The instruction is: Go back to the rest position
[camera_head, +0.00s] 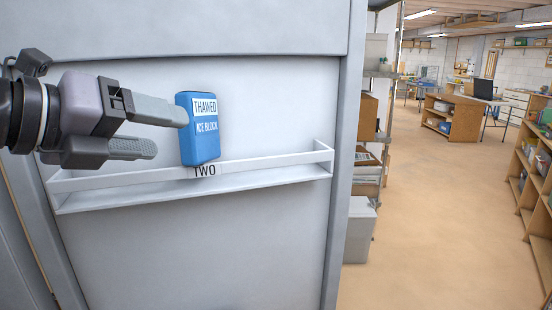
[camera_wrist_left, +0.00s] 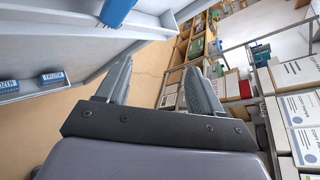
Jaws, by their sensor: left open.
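My left gripper (camera_head: 170,134) comes in from the left in the head view, its two fingers apart with nothing between them. A blue block (camera_head: 200,145) labelled "THAWED ICE BLOCK" stands, slightly tilted, in the white door rack marked "TWO" (camera_head: 270,168). The upper fingertip overlaps the block's left edge in the head view; contact cannot be told there. In the left wrist view the open fingers (camera_wrist_left: 158,85) are empty, and a blue block (camera_wrist_left: 117,11) shows at the top edge, clear of them. My right gripper is not in view.
The grey door panel (camera_head: 240,250) is close in front. Blue blocks labelled as frozen (camera_wrist_left: 52,78) sit on a shelf in the left wrist view. Storage shelving (camera_head: 368,160) stands just right of the door. The tan floor (camera_head: 430,210) beyond is clear, with wooden shelves (camera_head: 535,190) at far right.

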